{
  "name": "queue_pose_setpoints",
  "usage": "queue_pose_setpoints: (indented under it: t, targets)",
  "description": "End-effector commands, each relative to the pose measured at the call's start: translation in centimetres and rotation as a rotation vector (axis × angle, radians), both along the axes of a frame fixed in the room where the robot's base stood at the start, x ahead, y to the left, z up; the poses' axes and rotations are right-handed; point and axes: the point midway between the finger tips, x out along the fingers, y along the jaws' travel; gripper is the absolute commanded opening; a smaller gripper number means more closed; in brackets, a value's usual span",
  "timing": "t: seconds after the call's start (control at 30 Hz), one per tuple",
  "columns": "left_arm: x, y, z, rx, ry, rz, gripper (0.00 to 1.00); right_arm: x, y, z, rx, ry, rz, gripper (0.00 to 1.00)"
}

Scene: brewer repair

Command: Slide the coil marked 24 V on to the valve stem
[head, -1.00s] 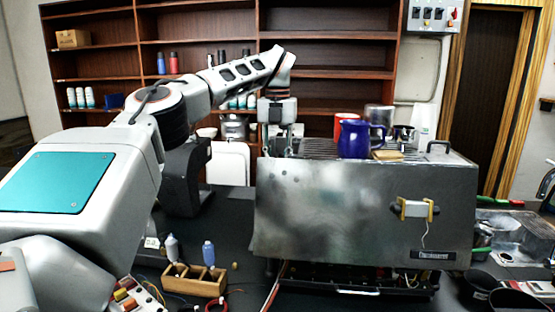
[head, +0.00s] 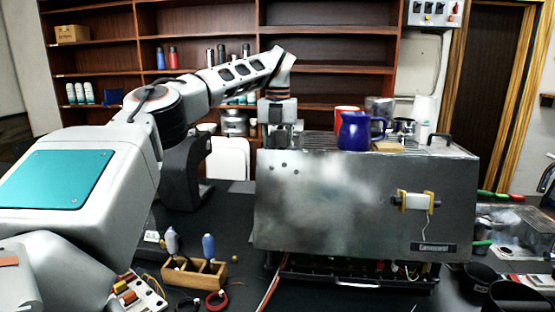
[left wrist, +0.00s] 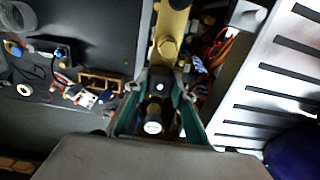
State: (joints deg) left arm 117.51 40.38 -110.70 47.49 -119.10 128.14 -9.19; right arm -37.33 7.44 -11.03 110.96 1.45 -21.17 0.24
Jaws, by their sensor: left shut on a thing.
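My left gripper (head: 283,138) points down behind the left end of the steel brewer (head: 330,205). In the left wrist view its green-lined fingers (left wrist: 158,98) are shut on a dark piece with a round pale end (left wrist: 153,127), which looks like the coil. No 24 V marking is readable. A brass valve body (left wrist: 170,28) lies just beyond the fingertips, inside the open machine. The valve stem is not clearly visible, and I cannot tell whether the coil is around it. The brewer's side panel hides the coil and valve in the head view. My right gripper is not in view.
A slatted steel top (left wrist: 265,85) lies close to the right of the fingers, with a blue jug (head: 355,131) on it. Wires (left wrist: 222,50) run beside the valve. A wooden holder (head: 195,272) with bottles stands on the dark counter, which has free room left of the brewer.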

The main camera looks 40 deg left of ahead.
Motion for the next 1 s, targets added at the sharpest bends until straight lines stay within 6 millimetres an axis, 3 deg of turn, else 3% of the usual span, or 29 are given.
queue_pose_setpoints:
  t: [0.8,0.83,0.87,0.9,1.0]
  targets:
    - [0.00,-0.01,-0.79,-0.001,-0.001,0.000,0.01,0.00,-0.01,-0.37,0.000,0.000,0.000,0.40]
    - [-0.01,0.00,-0.79,-0.001,-0.001,0.000,0.32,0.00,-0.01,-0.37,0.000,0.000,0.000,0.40]
    - [0.00,-0.01,-0.79,-0.001,-0.001,0.000,0.40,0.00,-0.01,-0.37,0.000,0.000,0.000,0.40]
    - [-0.01,0.00,-0.79,-0.001,-0.001,0.000,0.44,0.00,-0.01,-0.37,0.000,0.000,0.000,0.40]
    - [-0.01,0.00,-0.80,0.000,0.000,0.000,0.44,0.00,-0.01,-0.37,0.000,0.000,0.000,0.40]
